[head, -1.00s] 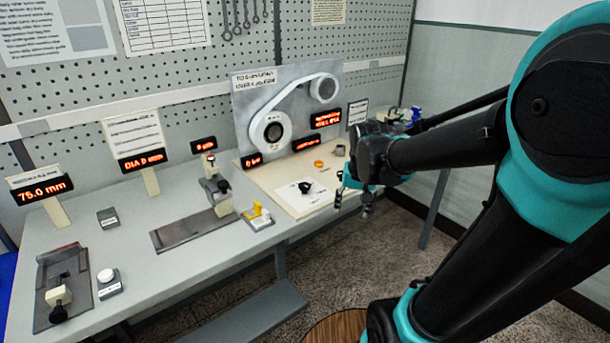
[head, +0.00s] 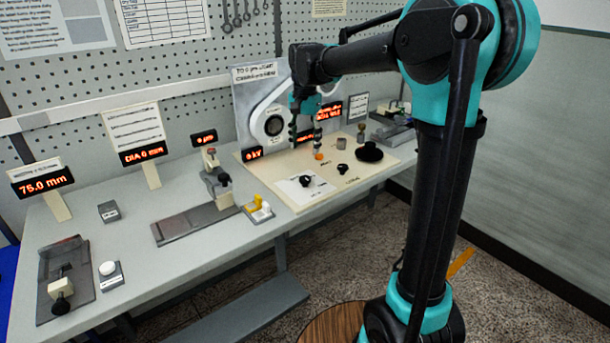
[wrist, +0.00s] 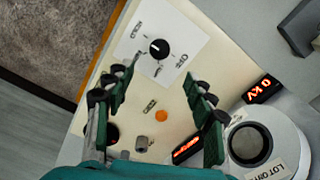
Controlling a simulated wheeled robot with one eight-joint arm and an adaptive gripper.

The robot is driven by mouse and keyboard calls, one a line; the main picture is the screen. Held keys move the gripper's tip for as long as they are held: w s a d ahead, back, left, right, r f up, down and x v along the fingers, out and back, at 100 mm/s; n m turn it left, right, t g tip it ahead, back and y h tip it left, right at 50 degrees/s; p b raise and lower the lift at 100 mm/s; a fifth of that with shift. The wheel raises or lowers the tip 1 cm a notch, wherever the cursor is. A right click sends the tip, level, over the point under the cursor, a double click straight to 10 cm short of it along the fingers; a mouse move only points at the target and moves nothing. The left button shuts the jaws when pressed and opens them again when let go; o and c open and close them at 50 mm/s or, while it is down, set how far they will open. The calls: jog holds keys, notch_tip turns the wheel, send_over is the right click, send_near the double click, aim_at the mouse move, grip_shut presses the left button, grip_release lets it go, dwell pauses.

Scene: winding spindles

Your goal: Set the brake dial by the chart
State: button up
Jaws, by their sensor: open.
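The likely brake dial is a black knob (head: 306,181) on a white plate on the cream board. My gripper (head: 306,145) is open and empty above the back of the board. In the wrist view its fingers (wrist: 152,92) are wide apart, and the dial lies beyond their tips, not between them. A chart with a ruled table (head: 162,22) hangs on the pegboard, too small to read.
An orange piece (wrist: 166,115) and a grey cylinder (wrist: 144,143) lie on the board beneath my gripper. A second black knob (head: 342,169) and a black round base (head: 369,152) are to the right. A red "0 kV" display (wrist: 263,89) and a pulley panel (head: 262,80) stand behind.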

aim_at(305, 178)
notch_tip(305, 178, down, 12)
jog(key=shift+r, duration=0.25)
jog(key=c, duration=1.2)
jog(key=shift+o, duration=0.2)
jog(key=shift+n, duration=0.5)
jog(key=n, duration=0.4)
jog(key=shift+n, duration=0.4)
jog(key=n, duration=0.6)
